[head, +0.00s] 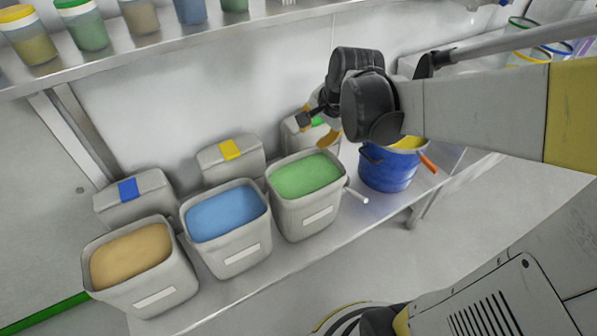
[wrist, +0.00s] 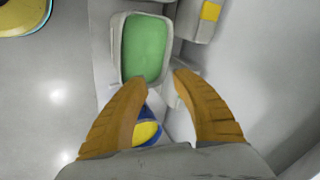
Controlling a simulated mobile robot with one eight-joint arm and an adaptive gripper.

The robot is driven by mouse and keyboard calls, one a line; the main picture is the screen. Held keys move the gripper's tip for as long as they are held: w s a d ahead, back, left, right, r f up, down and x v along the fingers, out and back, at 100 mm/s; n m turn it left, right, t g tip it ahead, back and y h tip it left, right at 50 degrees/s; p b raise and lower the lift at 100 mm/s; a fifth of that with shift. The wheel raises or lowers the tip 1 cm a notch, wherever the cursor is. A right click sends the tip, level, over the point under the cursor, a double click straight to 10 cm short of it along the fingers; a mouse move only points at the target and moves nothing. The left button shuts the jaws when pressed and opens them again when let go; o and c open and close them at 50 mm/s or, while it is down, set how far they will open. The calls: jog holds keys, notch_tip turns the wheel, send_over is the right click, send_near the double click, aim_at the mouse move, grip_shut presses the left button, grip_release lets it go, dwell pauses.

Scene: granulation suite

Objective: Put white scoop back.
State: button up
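A thin white handle (head: 357,196), which may be the white scoop's, sticks out on the bench between the green-filled bin (head: 304,222) and the blue bucket (head: 387,172). The rest of it is hidden or cannot be told apart. My gripper (head: 318,122) is above the back of the bench, near the green-filled bin and the bucket. In the wrist view my gripper (wrist: 160,80) has its two orange fingers apart, with nothing seen held between them. The green-filled bin (wrist: 122,76) lies beyond the fingertips, and the bucket (wrist: 148,133) shows partly between the fingers.
A blue-filled bin (head: 230,262) and a tan-filled bin (head: 140,298) stand left along the bench. An orange handle (head: 428,163) sticks out by the bucket. A shelf (head: 180,38) with jars runs above.

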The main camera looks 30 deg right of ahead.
jog(key=s+a+r+n+t, duration=0.1)
jog(key=s+a+r+n, duration=0.2)
jog(key=s+a+n, duration=0.7)
jog(key=s+n, duration=0.3)
jog(key=shift+t, duration=0.3)
jog(key=shift+r, duration=0.1)
